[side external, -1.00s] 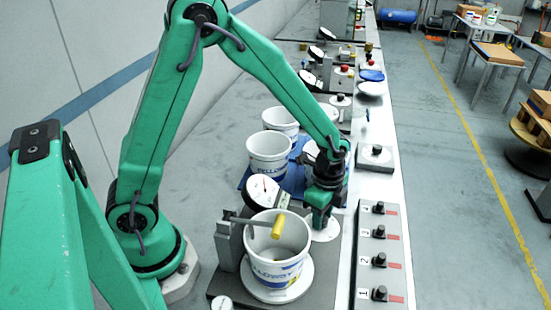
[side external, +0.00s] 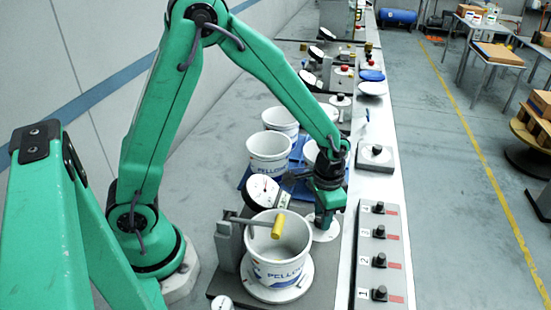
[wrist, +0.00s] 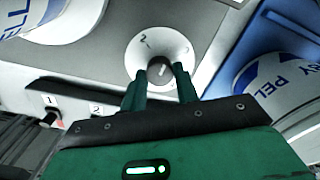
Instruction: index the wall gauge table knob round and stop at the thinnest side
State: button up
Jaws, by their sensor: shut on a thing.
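The table knob (wrist: 161,71) is a dark round knob with a pale pointer line, at the middle of a white numbered dial (wrist: 143,56) in the wrist view. My gripper (wrist: 160,76) is shut on it, one green finger on each side. In the side view my gripper (side external: 323,215) reaches down to the dial (side external: 326,232), and hides the knob. A white tub (side external: 275,262) with blue lettering stands upright on the round white gauge table (side external: 268,293). A yellow-ended arm (side external: 278,226) lies over its rim. The dial gauge (side external: 262,190) has a red needle, reading too small to tell.
A panel with several numbered black knobs (side external: 379,260) stands right of the gauge base. A grey block with a knob (side external: 376,157) lies farther back.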

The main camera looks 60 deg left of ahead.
jog(key=n, duration=0.7)
jog(key=shift+r, duration=0.1)
jog(key=n, duration=0.6)
jog(key=shift+n, duration=0.4)
jog(key=n, duration=0.7)
jog(key=shift+a, duration=0.1)
jog(key=n, duration=0.3)
jog(key=shift+n, duration=0.4)
jog(key=shift+s+n, duration=0.1)
jog(key=shift+n, duration=1.5)
jog(key=o, duration=1)
jog(key=shift+c, duration=0.2)
